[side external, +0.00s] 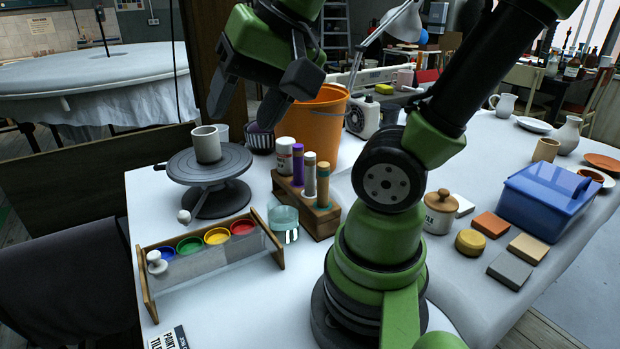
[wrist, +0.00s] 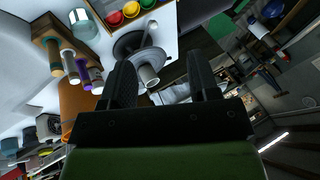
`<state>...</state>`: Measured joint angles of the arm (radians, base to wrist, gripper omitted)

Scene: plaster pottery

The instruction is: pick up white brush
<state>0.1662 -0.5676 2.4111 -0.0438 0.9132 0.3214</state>
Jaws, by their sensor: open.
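In the wrist view the holder (wrist: 43,24) and the white brush (wrist: 70,65) show at the upper left, outside the fingers. My gripper (side external: 258,100) is open and empty, high above the turntable and left of the holder. Its fingers also show in the wrist view (wrist: 160,78).
A grey turntable (side external: 190,168) carries a white cup (side external: 207,145). An orange bucket (side external: 318,132) stands behind the holder, a glass of water (side external: 284,223) in front. A rack of paint pots (side external: 203,241) lies at front left. A blue toolbox (side external: 546,197) sits right.

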